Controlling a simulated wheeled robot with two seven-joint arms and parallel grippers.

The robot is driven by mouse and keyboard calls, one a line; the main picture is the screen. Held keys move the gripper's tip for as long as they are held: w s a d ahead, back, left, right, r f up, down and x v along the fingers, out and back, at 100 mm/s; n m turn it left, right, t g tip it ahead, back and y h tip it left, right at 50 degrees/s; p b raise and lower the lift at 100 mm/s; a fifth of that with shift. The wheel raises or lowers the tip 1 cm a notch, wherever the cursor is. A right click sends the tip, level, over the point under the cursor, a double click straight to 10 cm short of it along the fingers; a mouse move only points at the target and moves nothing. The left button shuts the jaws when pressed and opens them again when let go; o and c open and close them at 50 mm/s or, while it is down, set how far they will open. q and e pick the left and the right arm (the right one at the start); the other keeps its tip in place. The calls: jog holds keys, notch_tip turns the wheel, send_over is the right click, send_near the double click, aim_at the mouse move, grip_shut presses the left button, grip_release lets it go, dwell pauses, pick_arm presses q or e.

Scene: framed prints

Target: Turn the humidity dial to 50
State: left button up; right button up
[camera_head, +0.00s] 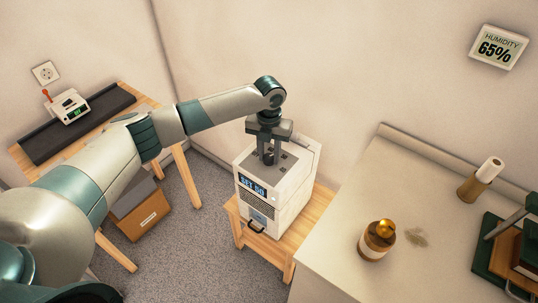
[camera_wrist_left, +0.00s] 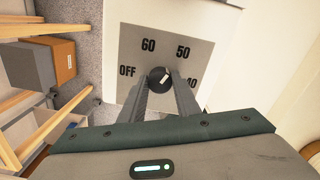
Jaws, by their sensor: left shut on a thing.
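The white dehumidifier box (camera_head: 262,187) stands on a small wooden stand. Its front display (camera_head: 252,187) appears to read SET 50. In the left wrist view, the black dial knob (camera_wrist_left: 159,77) sits on a grey panel (camera_wrist_left: 165,42) marked OFF, 60, 50 and 40. The knob's white mark points up and right, roughly toward 50. My left gripper (camera_head: 269,156) reaches down onto the box top, its fingers shut on either side of the knob. My right gripper is not in view.
A wall display (camera_head: 497,48) reads HUMIDITY 65%. A pale counter (camera_head: 400,180) is close to the box on the right, with a brown jar (camera_head: 376,240) on it. A wooden table (camera_head: 150,103) stands at the left, with a cardboard box (camera_head: 140,213) below.

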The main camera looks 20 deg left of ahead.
pick_arm(q)
jog(key=shift+m, duration=0.5)
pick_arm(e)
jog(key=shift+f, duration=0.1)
pick_arm(q)
jog(key=shift+w, duration=0.1)
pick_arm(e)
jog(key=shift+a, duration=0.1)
pick_arm(q)
jog(key=o, duration=1)
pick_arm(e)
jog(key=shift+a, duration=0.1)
pick_arm(q)
jog(key=shift+o, duration=0.2)
jog(key=shift+r, duration=0.15)
notch_tip(320, 180, up, 10)
jog(key=b, duration=0.3)
notch_tip(320, 180, up, 7)
jog(key=b, duration=0.1)
send_over(269, 156)
jog(key=shift+r, duration=0.1)
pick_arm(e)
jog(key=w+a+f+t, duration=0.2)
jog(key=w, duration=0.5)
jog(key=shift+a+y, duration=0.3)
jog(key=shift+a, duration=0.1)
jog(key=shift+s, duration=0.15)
